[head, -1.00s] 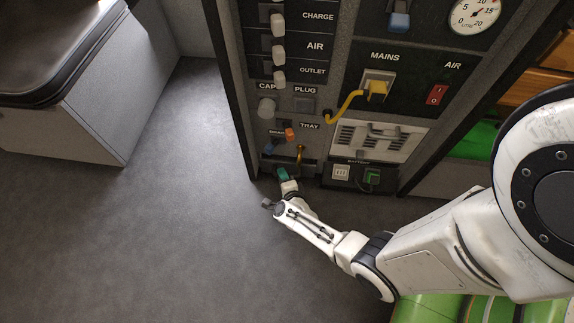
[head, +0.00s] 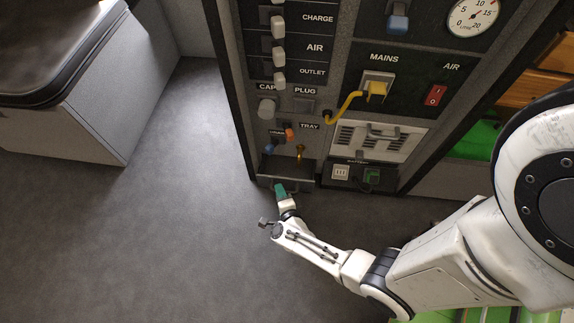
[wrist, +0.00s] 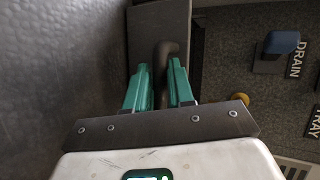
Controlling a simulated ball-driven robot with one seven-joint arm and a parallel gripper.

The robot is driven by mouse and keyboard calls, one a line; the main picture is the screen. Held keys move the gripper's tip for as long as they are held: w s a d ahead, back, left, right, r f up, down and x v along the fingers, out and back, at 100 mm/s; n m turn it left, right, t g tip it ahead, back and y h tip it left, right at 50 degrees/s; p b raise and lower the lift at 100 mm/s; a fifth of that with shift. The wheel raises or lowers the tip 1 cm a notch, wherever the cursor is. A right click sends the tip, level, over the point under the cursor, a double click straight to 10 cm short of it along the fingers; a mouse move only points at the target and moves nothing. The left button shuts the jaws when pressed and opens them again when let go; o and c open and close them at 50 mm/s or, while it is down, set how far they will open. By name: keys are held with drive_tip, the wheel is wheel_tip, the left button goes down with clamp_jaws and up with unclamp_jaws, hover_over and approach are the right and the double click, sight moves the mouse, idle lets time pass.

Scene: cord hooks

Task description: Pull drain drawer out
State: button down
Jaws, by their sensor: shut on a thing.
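The drain drawer (head: 290,172) is a dark tray low on the panel, and it stands partly out of its slot, its open inside showing from above. In the wrist view its dark front (wrist: 160,18) carries a dark curved handle (wrist: 168,50). My gripper (head: 279,187) has teal fingers and is at the drawer's front. In the wrist view my gripper (wrist: 160,75) is shut on the handle, one finger on each side. The handle's lower part is partly hidden between the fingers.
Above the drawer are a blue drain lever (head: 269,149), an orange knob (head: 289,133) and a brass spout (head: 300,152). The grey floor (head: 180,220) to the left and in front is clear.

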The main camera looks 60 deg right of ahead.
drive_tip(key=shift+s+a+f, duration=0.1)
drive_tip(key=shift+s+a, duration=0.1)
drive_tip(key=shift+a, duration=0.4)
drive_tip(key=shift+s+a+r, duration=0.1)
drive_tip(key=shift+s+a, duration=0.15)
drive_tip(key=shift+a, duration=0.4)
drive_tip(key=shift+s+a+f, duration=0.1)
drive_tip(key=shift+s+a, duration=0.1)
drive_tip(key=shift+a, duration=0.4)
drive_tip(key=c, duration=1.4)
unclamp_jaws()
drive_tip(key=shift+a, duration=0.15)
drive_tip(key=o, duration=0.5)
drive_tip(key=shift+s+a+b, duration=0.1)
drive_tip(key=shift+s+a, duration=0.25)
drive_tip(key=shift+a, duration=0.55)
drive_tip(key=shift+s+a+b, duration=0.15)
drive_tip(key=shift+s+a, duration=0.2)
drive_tip(key=shift+a, duration=0.6)
drive_tip(key=shift+s+a+b, duration=0.1)
drive_tip(key=shift+s+a, duration=0.25)
drive_tip(key=shift+a, duration=0.55)
